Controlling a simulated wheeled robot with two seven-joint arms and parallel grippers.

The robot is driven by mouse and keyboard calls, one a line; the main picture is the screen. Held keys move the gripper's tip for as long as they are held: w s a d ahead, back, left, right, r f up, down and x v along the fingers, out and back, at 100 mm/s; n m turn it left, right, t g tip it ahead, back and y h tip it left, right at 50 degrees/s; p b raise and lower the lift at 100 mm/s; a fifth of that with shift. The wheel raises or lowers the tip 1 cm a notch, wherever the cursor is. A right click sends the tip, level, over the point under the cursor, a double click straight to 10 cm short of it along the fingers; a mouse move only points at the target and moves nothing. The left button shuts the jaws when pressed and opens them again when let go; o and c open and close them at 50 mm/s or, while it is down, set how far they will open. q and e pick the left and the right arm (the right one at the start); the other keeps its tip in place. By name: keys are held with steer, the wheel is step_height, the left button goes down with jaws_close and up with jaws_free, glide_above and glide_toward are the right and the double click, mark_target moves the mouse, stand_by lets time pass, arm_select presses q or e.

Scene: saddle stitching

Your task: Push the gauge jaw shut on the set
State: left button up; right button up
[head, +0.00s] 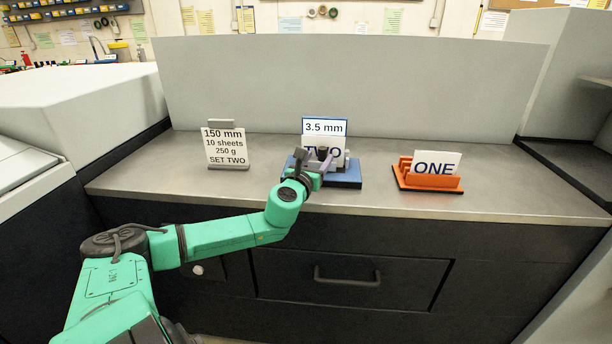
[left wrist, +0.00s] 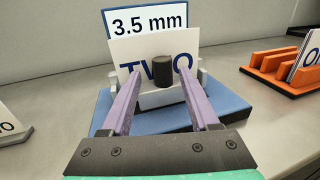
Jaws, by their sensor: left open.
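The gauge has a blue base (head: 345,180) and a blue-edged sign (head: 324,127) reading "3.5 mm". The white set marked TWO (left wrist: 140,52) stands upright in it, in front of the sign. A dark round knob (left wrist: 163,71) and a pale grey jaw (left wrist: 165,99) are in front of the set. My left gripper (left wrist: 162,80) is open, its two purple fingers reaching over the base with the knob between them. The fingers look apart from the knob; whether they touch the jaw, I cannot tell. How closely the jaw meets the set is unclear. My right gripper is out of view.
An orange holder (head: 428,184) with the set marked ONE (head: 437,164) stands to the right. A card (head: 225,148) reading "150 mm, 10 sheets, 250 g, SET TWO" stands to the left.

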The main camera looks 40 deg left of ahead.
arm_select(q)
steer(key=shift+s+d, duration=0.2)
steer(key=shift+s, duration=0.4)
steer(key=shift+s+d+p, duration=0.5)
steer(key=shift+d, duration=0.05)
steer(key=p+v, duration=0.2)
steer(key=shift+s+r+p, duration=0.25)
steer(key=shift+s+p, duration=0.05)
steer(key=shift+p, duration=0.05)
steer(key=v, duration=0.8)
steer(key=shift+s+f+p, duration=0.25)
steer(key=shift+s+p, duration=0.05)
steer(key=shift+s, duration=0.05)
steer(key=shift+d, duration=0.1)
